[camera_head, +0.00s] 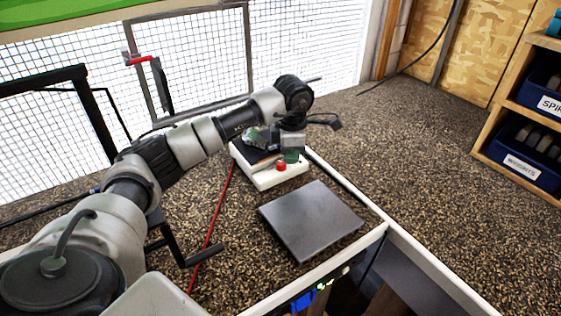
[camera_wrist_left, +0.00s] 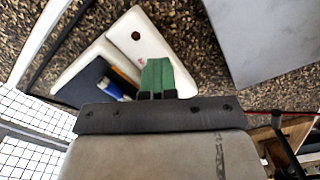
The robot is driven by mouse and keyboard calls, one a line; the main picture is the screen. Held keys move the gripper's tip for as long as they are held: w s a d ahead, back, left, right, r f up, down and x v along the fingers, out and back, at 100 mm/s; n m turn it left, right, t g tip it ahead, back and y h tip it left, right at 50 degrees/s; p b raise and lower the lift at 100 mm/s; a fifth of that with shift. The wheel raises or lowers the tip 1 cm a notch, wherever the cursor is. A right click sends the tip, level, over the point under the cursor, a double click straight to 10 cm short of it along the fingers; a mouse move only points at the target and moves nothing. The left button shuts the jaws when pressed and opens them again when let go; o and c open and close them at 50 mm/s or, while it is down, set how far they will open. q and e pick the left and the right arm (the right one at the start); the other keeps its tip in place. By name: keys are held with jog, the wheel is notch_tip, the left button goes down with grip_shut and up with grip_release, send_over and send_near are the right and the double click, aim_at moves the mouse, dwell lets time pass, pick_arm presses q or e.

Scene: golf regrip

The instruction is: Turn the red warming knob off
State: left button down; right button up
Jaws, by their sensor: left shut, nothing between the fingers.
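The red knob (camera_head: 281,166) sits on the front part of a white-edged unit (camera_head: 268,181) on the bench in the head view. My left gripper (camera_head: 291,157) is just behind and right of the knob, pointing down at the unit. Its green fingers (camera_wrist_left: 157,75) are shut together with nothing between them. In the wrist view they are over the unit's white part (camera_wrist_left: 118,37). A small dark reddish round spot (camera_wrist_left: 136,37) shows there beyond the fingertips; I cannot tell if it is the knob. Whether the fingers touch the knob is unclear. My right gripper is not in view.
A flat dark grey plate (camera_head: 311,221) lies in front of the unit. A red cable (camera_head: 215,218) runs along its left side. A wire mesh wall (camera_head: 205,60) stands behind. Blue bins (camera_head: 535,150) sit on shelves at right. The speckled bench right of the unit is clear.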

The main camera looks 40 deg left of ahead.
pick_arm(q)
jog(key=shift+w+a+p, duration=0.1)
jog(key=shift+w+p, duration=0.05)
jog(key=shift+p, duration=0.3)
jog(key=r+p, duration=0.3)
jog(key=r, duration=0.2)
jog(key=shift+w+r, duration=0.1)
jog(key=shift+w, duration=0.1)
jog(key=shift+w, duration=0.15)
